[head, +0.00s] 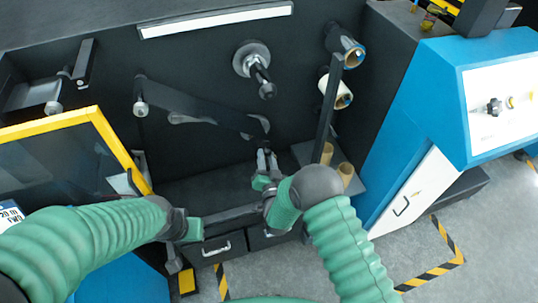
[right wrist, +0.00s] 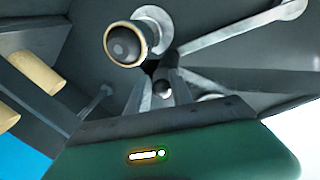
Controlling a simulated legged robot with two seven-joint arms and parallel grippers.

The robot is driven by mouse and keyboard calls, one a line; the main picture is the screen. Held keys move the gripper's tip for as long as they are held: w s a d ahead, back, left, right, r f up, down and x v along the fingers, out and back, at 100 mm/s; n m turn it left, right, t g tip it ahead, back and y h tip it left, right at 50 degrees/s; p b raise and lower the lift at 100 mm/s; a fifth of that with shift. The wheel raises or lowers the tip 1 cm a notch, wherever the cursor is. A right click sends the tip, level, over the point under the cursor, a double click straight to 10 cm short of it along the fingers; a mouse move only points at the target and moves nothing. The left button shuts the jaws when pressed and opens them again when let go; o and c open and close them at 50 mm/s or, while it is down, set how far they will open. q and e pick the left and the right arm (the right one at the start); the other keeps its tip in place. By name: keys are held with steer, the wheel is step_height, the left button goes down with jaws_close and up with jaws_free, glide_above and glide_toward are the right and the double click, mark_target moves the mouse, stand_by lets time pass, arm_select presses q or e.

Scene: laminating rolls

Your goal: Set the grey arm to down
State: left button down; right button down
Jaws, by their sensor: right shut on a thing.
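The grey arm (head: 205,108) is a dark flat bar on the machine's black back panel. In the head view it slopes down to the right from a round pivot at its left end. In the right wrist view it shows as a lighter bar (right wrist: 235,40) running from the upper right down to the fingers. My right gripper (head: 265,158) is at the bar's lower right end, with its fingers (right wrist: 160,88) shut around a small dark knob there. My left gripper (head: 190,230) is low in front of the drawers, away from the bar; its jaws cannot be made out.
A dark spindle (head: 262,78) projects above the grey arm's end. Cardboard-cored rolls (head: 340,92) and a dark upright bar (head: 328,105) stand to the right. A yellow-framed guard (head: 110,140) is at left, and a blue cabinet (head: 430,100) at right.

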steer(key=shift+s+a+f+m, duration=0.1)
steer(key=shift+f+m, duration=0.1)
steer(key=shift+f, duration=0.35)
steer(key=shift+s+a+f+m, duration=0.1)
steer(key=shift+f+m, duration=0.1)
steer(key=shift+f, duration=0.35)
steer(key=c, duration=1.1)
jaws_free()
steer(key=shift+d+r, duration=0.1)
steer(key=shift+c, duration=0.2)
steer(key=s+d+r+b, duration=0.1)
steer(key=s+d, duration=0.1)
steer(key=s, duration=1.4)
steer(key=shift+s, duration=0.3)
steer(key=shift+d+r, duration=0.1)
